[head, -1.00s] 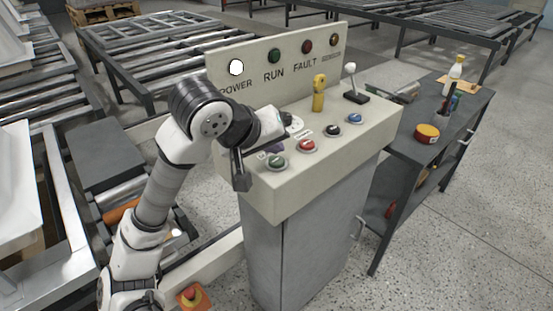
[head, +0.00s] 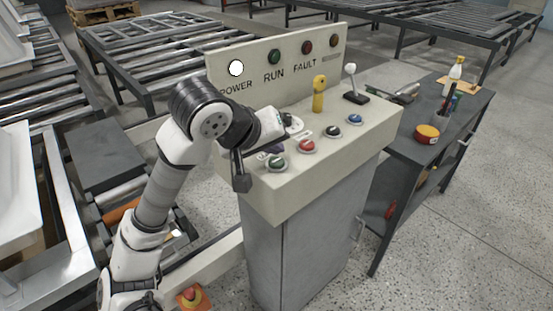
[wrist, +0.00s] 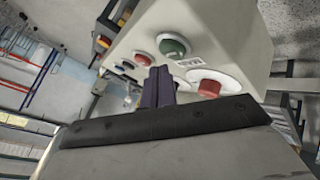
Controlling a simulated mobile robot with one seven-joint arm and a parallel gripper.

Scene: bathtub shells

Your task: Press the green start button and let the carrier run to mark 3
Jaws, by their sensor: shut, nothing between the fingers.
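The green start button (head: 276,162) sits at the near left end of the sloped console panel (head: 345,165). It also shows in the wrist view (wrist: 173,46). My gripper (wrist: 158,86) has dark purple fingers, shut and empty. In the head view it (head: 271,149) is mostly hidden by my wrist, just behind the green button; I cannot tell its height above the panel. I cannot make out the carrier or mark 3.
The white POWER lamp (head: 236,68) is lit; the green RUN lamp (head: 274,56) and red FAULT lamp (head: 306,47) look dark. A yellow switch (head: 319,93) and a lever (head: 351,82) stand on the console. A dark cart (head: 440,125) is at the right; roller conveyors (head: 150,45) lie behind.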

